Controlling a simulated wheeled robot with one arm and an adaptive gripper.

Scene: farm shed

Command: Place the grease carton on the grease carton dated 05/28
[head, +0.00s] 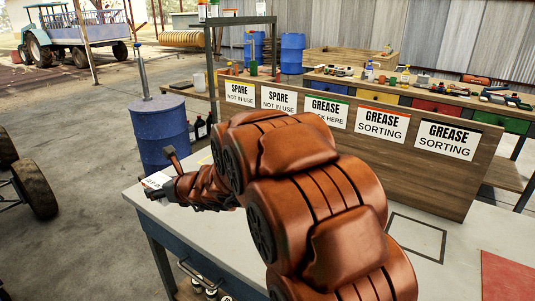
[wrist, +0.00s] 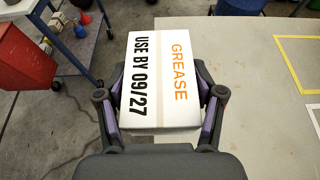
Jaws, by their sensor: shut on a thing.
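A white grease carton (wrist: 155,80) with orange "GREASE" lettering and black "USE BY 09/27" is between the fingers of my gripper (wrist: 161,105) in the wrist view. The fingers are shut on its two sides. In the head view the carton (head: 157,181) shows as a small white shape at the end of my gripper (head: 170,189), by the left edge of the pale workbench (head: 465,235). Whether it touches the bench I cannot tell. No carton dated 05/28 is visible in either view; my arm hides part of the bench.
A wooden board with "SPARE" (head: 240,93), "GREASE" (head: 326,110) and "GREASE SORTING" (head: 382,124) signs stands along the bench's back. A black outlined square (head: 417,237) and a red area (head: 508,275) mark the right. A blue drum (head: 160,135) stands beyond the left edge.

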